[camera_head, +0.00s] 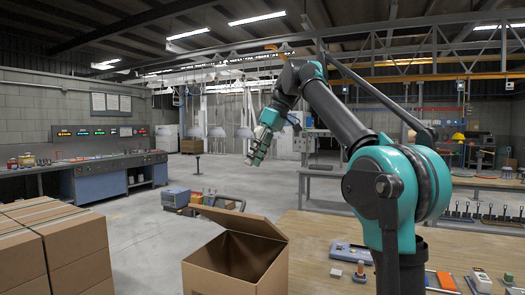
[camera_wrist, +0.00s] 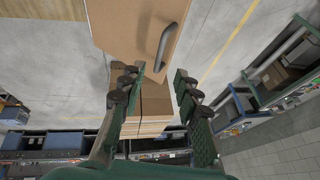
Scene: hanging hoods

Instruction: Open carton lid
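A brown cardboard carton (camera_head: 235,270) stands at the bottom middle of the head view, left of the wooden table. Its lid flap (camera_head: 243,218) is tilted up at the far side, and the dark inside shows. My gripper (camera_head: 254,158) hangs in the air above and beyond the carton, well apart from it. In the wrist view my gripper (camera_wrist: 156,76) has its two fingers spread, with nothing held between them. A brown panel (camera_wrist: 125,22) with a grey curved bar (camera_wrist: 164,48) shows beyond the fingertips; I cannot tell whether it is the carton.
Stacked cartons (camera_head: 75,250) stand at the left. A wooden table (camera_head: 315,245) with small parts and tools lies at the right. A small blue unit (camera_head: 176,197) and a grey curved handle (camera_head: 220,203) are behind the carton. The floor (camera_head: 130,235) between the stack and the carton is clear.

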